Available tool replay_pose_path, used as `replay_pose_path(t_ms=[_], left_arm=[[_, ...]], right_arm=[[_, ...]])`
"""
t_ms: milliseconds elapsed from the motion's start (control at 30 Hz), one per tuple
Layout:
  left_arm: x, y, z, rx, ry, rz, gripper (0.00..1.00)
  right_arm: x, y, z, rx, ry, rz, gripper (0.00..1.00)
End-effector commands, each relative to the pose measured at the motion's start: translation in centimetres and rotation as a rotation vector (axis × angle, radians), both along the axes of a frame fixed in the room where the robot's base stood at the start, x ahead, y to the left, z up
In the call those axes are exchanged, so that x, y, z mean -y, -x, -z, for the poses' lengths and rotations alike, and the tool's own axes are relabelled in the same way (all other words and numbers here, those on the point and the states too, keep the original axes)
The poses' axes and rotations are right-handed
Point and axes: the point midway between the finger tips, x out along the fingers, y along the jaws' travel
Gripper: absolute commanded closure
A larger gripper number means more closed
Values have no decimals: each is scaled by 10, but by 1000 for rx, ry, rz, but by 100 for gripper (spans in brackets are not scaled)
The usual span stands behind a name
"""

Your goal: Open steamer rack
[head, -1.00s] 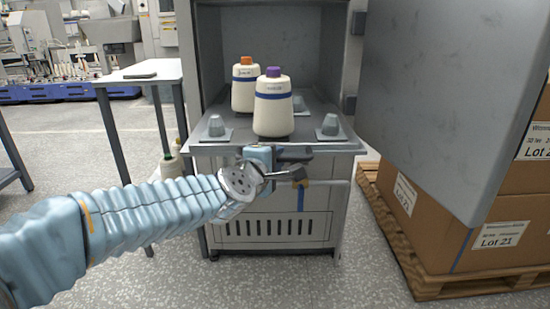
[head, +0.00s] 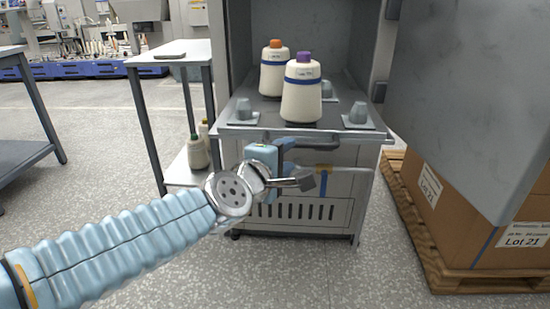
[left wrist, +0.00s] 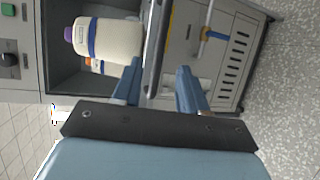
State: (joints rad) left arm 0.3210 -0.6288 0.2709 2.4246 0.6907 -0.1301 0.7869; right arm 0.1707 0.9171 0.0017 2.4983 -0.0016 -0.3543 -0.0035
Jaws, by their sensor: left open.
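The steamer rack (head: 225,131) is a grey tray projecting from the open cabinet. It carries two cream bobbins, one with an orange tip (head: 272,75) and one with a purple tip (head: 301,95). A dark handle bar (head: 318,143) runs below its front edge and also shows in the left wrist view (left wrist: 156,45). My left gripper (head: 283,168) is at the handle's left part, under the rack's front edge. In the left wrist view its fingers (left wrist: 158,88) are apart, with the bar passing between them. Contact cannot be told. My right gripper is not in view.
A large grey door (head: 470,100) stands open at the right. Cartons (head: 450,200) on a pallet stand behind it. A small side table (head: 185,50) with bobbins on its lower shelf is left of the cabinet. The floor in front is clear.

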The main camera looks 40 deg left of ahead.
Motion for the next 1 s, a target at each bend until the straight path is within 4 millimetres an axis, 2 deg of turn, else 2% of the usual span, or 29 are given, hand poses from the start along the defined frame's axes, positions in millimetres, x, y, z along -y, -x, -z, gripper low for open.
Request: replay_pose_path(t_ms=[100,300,900,1000], left_arm=[[3,23,-8,3,-2,-3,58],[6,43,-9,1,0,-1,58],[7,46,-8,-1,0,1,58],[6,39,-1,-29,-10,12,58]], right_arm=[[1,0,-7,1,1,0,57],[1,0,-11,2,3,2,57],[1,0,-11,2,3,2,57],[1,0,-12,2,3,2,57]])
